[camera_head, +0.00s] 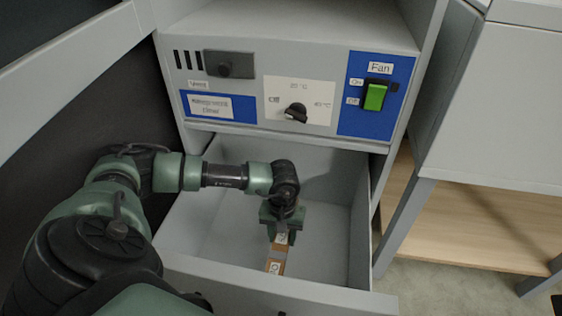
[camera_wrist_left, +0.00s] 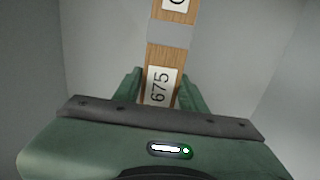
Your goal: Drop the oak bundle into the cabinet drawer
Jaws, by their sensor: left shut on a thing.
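The cabinet drawer (camera_head: 335,218) is pulled open below the control panel, a grey box with a flat floor. My left gripper (camera_head: 281,236) reaches down inside the drawer's outline and is shut on the oak bundle (camera_head: 276,264). The bundle is a narrow wooden piece with white labels and a grey band. In the left wrist view the oak bundle (camera_wrist_left: 168,58) sticks out from between the fingers of my left gripper (camera_wrist_left: 160,90), with a label reading 675. I cannot tell whether the bundle touches the drawer floor. My right gripper is not in view.
Above the drawer is a control panel with a black knob (camera_head: 295,112) and a green fan switch (camera_head: 375,96). The drawer's front wall (camera_head: 270,290) stands nearest me. A wooden shelf (camera_head: 470,225) is to the right. No other objects show inside the drawer.

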